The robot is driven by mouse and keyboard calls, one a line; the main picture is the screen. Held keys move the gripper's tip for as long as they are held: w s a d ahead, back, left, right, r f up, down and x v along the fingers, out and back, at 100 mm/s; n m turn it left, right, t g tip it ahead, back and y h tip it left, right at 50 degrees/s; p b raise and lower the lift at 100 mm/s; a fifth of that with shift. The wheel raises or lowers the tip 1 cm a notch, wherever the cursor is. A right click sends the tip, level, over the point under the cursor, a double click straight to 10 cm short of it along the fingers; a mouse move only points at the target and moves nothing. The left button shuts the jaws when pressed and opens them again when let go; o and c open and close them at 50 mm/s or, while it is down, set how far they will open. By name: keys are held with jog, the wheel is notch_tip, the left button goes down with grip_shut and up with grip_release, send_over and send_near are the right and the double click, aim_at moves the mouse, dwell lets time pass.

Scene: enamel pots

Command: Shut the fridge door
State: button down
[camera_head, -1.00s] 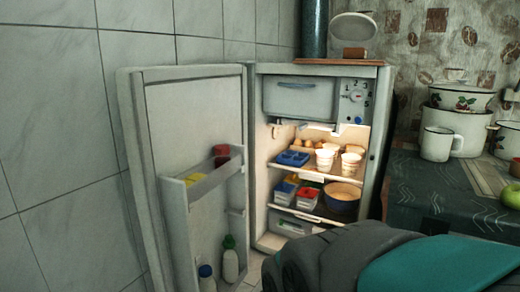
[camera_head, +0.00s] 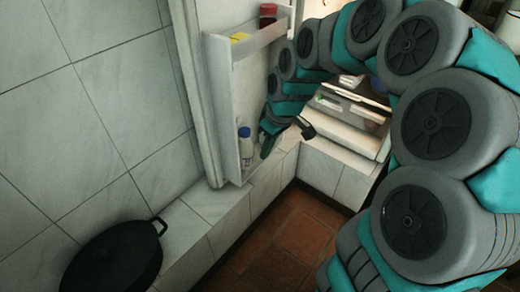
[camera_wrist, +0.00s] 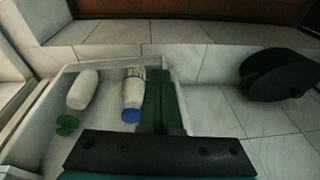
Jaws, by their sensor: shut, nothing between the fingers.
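The fridge door (camera_head: 195,85) stands open at the left in the head view, its shelved inner side facing right. Its lower door shelf (camera_wrist: 35,140), seen in the wrist view, holds a white bottle with a green cap (camera_wrist: 82,90) and a white bottle with a blue cap (camera_wrist: 133,95); the blue-capped one also shows in the head view (camera_head: 245,145). My gripper (camera_head: 266,148) is shut and empty at the door's inner side, beside the blue-capped bottle. Its dark green fingers (camera_wrist: 163,100) show in the wrist view; contact is unclear. The fridge body (camera_head: 350,128) is largely hidden behind my arm.
A black pot (camera_head: 115,260) sits at the lower left, near the tiled ledge (camera_head: 215,205) below the door; it also shows in the wrist view (camera_wrist: 275,75). Red-brown floor (camera_head: 285,240) lies clear in front. A tiled wall (camera_head: 80,110) stands left of the door.

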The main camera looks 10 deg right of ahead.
jog(key=w+d+f+n+t, duration=0.1)
jog(key=w+d+f, duration=0.15)
jog(key=w, duration=0.35)
jog(key=w+d+f+n, duration=0.1)
jog(key=w+f, duration=0.3)
jog(key=w, duration=0.2)
jog(key=shift+m, duration=0.3)
jog(key=x, duration=0.6)
jog(key=p+x, duration=0.1)
jog(key=x, duration=0.2)
jog(key=shift+w+a+f, duration=0.2)
jog(key=shift+a, duration=0.15)
jog(key=shift+s+d, duration=0.1)
jog(key=shift+d, duration=0.05)
